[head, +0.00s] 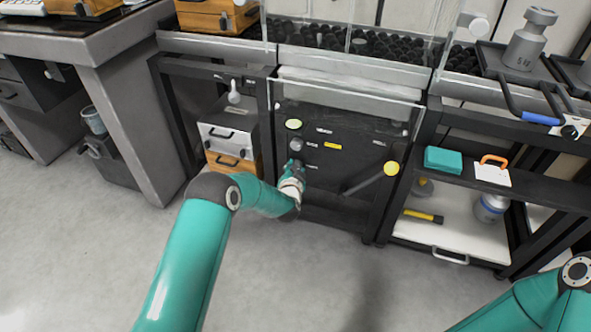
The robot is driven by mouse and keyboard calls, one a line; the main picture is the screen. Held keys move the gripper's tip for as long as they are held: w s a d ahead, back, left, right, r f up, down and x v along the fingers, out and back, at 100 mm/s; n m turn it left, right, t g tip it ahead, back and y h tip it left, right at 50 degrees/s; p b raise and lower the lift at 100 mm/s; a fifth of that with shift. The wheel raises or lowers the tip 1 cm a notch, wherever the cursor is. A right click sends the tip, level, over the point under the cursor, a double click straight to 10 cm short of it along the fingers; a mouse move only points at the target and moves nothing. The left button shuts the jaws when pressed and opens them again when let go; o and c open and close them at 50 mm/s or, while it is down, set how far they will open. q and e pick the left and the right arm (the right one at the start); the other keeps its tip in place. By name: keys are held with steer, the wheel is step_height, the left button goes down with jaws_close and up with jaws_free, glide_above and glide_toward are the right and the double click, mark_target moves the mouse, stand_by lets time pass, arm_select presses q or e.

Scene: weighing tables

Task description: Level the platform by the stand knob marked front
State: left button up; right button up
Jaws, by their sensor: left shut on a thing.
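The dark front panel (345,125) of the stand is in the middle of the head view, with small labels too small to read. A pale green round knob (293,124) and a grey knob (296,145) sit one above the other on its left side. My left gripper (293,167) is at the panel just below the grey knob, shut on what looks like a lower knob. That knob is mostly hidden by the fingers, and I cannot read which one is marked front. My right arm shows at the bottom right, but its gripper is out of view.
A clear-walled box with dark lumps (350,40) is above. A right shelf holds a teal box (450,160); a grey 5 kg weight (528,42) stands higher. The floor in front is clear.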

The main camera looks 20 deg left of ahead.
arm_select(q)
steer(key=shift+d, duration=0.15)
steer(key=o, duration=1.1)
steer(key=shift+o, duration=0.2)
steer(key=shift+s, duration=0.1)
steer(key=v, duration=1.1)
steer(key=shift+s, duration=0.35)
steer(key=shift+r, duration=0.1)
